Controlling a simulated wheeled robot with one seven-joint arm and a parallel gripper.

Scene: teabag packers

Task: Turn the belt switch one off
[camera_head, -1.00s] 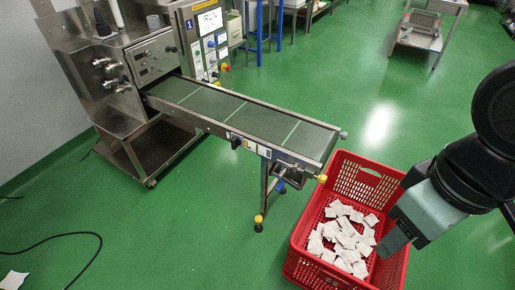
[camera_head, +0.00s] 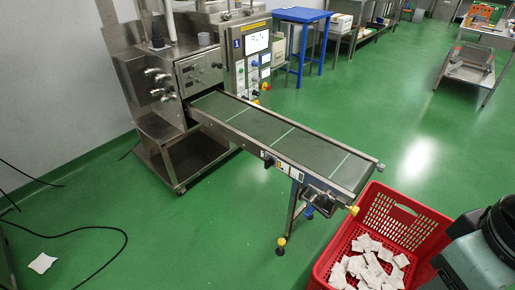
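The conveyor belt (camera_head: 285,135) runs from the steel packing machine toward the lower right. A black knob (camera_head: 269,162) sits on the belt's near side rail, beside some labels; it looks like the belt switch, but its turned position is too small to read. The machine's control panel (camera_head: 237,72) carries a blue "1" label. My gripper (camera_head: 468,262) shows only in part at the lower right, over the red crate's right side and well apart from the knob. Its fingertips are out of clear view, so I cannot tell whether it is open.
A red crate (camera_head: 412,216) with white teabags (camera_head: 372,262) stands below the belt's end. Yellow-tipped belt legs (camera_head: 281,246) stand on the green floor. A black cable (camera_head: 105,232) and white packet (camera_head: 42,263) lie at left. The floor in front of the belt is clear.

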